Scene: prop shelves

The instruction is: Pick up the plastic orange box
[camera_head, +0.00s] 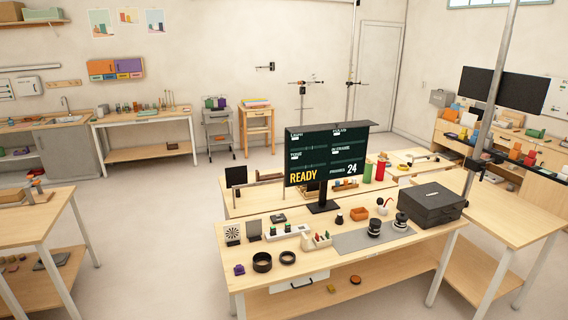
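A small orange open box (359,213) sits on the middle workbench (310,258), just right of the monitor's foot. It is small in the picture and its inside is hard to make out. Neither of my grippers shows in this view.
A monitor (325,155) reading "READY" stands on the bench. A black case (426,205), lenses (375,227) and a grey mat (350,241) lie right of it. A metal pole (492,85) rises at the right. The floor (150,230) at the left is clear.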

